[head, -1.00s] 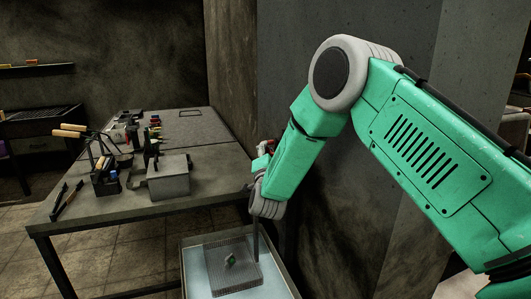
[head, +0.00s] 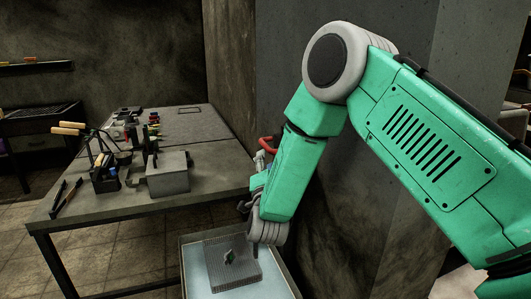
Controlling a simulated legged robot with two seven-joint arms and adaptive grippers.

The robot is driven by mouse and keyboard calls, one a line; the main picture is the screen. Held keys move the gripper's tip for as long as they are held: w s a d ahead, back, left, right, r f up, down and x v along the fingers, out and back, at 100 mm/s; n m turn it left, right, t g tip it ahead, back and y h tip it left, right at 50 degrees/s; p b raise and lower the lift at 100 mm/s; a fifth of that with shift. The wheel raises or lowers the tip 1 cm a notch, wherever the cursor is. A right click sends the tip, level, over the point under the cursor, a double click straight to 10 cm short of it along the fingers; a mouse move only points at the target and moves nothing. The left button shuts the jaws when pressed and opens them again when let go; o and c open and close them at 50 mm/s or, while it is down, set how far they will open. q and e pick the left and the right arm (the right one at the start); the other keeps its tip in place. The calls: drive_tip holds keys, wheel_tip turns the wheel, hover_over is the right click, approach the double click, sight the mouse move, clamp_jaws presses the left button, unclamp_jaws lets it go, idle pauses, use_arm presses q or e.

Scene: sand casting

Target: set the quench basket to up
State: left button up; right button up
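The quench basket (head: 247,273) is a dark wire-mesh tray low in the pale, water-filled quench tank (head: 196,279) at the bottom of the head view. A small green and grey piece (head: 229,257) lies in it. My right arm reaches down from the right, its grey wrist (head: 266,232) above the tank's back right. My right gripper (head: 246,207) shows only as small grey parts beside the forearm; its fingers are mostly hidden and its grip cannot be made out. A red curved part (head: 268,142) shows behind the forearm. My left gripper is out of view.
A grey metal table (head: 100,222) stands left of the tank, with a grey box (head: 168,176), a tool holder (head: 104,180) and tongs (head: 66,198) on it. A dark wall panel (head: 325,220) stands right behind my arm.

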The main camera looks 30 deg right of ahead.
drive_tip(key=shift+v, duration=1.95)
